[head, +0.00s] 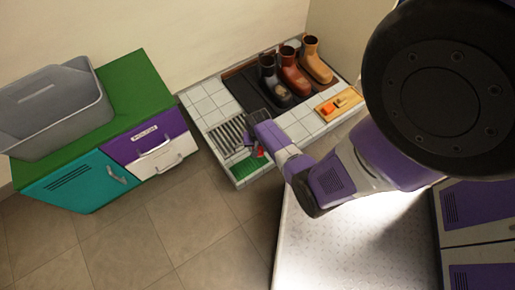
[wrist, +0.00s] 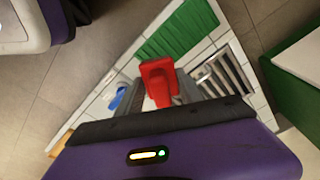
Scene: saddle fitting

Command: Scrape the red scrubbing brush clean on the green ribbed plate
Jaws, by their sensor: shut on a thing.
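The red scrubbing brush (wrist: 158,78) is held between the fingers of my gripper (wrist: 155,95), which is shut on it. Its red body points away from the wrist; its bristles cannot be made out. In the head view the brush (head: 260,153) is a small red patch beside my gripper (head: 257,135), mostly hidden by it. The green ribbed plate (wrist: 178,32) lies on the tiled platform just beyond the brush in the wrist view. In the head view the plate (head: 246,170) is at the platform's front corner, close to the brush. Whether they touch cannot be told.
A metal grate (head: 228,133) lies beside the plate. Boots (head: 292,70) stand in a dark tray at the back. An orange tray (head: 340,104) sits at right. A blue object (wrist: 117,98) lies on the tiles. A green-topped cabinet (head: 130,85) with a grey bin (head: 50,108) stands left.

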